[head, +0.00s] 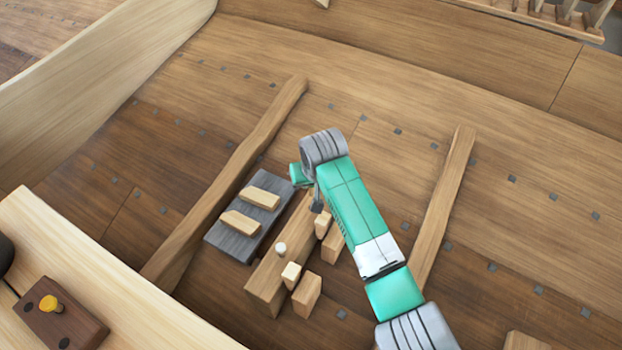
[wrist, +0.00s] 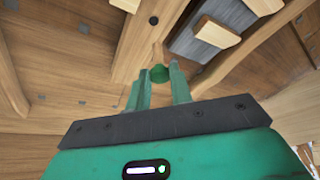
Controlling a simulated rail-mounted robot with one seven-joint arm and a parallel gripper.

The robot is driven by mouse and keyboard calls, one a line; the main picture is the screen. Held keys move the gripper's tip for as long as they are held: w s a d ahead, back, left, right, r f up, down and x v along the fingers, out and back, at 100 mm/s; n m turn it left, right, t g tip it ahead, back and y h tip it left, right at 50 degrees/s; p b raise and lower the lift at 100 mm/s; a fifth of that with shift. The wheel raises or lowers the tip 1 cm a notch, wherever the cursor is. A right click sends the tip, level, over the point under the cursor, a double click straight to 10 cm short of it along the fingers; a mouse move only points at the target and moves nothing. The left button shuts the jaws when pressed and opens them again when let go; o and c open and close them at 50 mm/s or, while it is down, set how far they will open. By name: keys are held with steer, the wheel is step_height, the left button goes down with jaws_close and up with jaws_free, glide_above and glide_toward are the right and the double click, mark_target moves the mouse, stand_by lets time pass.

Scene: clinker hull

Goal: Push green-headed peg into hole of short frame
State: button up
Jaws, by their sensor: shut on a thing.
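In the wrist view, my gripper (wrist: 158,78) is shut on the green-headed peg (wrist: 159,73). The green head sits between the fingertips, and a short pale shaft points away from me. The short frame is the light timber (wrist: 150,38) beyond it, with a dark round hole (wrist: 153,20) in its face. The peg tip appears apart from this hole; the exact gap is unclear. In the head view, the short frame (head: 264,285) lies between two longer ribs. A white-headed peg (head: 281,249) stands in it. My arm hides the green-headed peg and the fingertips there.
A dark slate board (head: 232,243) with two pale wood pieces lies left of the short frame. Several small wood blocks (head: 307,294) stand close on its right. Long ribs flank it at left (head: 240,163) and right (head: 447,200). A yellow-headed peg (head: 52,304) sits in a brown block at lower left.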

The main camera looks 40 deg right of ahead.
mark_target(312, 196)
step_height(312, 196, down, 5)
steer(key=b, duration=0.4)
steer(key=shift+r, duration=0.1)
stand_by(0.3)
steer(key=shift+f+p, duration=0.3)
steer(key=shift+p, duration=0.15)
steer(key=shift+f, duration=0.25)
steer(key=shift+s+f+b, duration=0.1)
steer(key=shift+f+b, duration=0.2)
steer(key=shift+f, duration=0.65)
stand_by(0.5)
steer(key=o, duration=1)
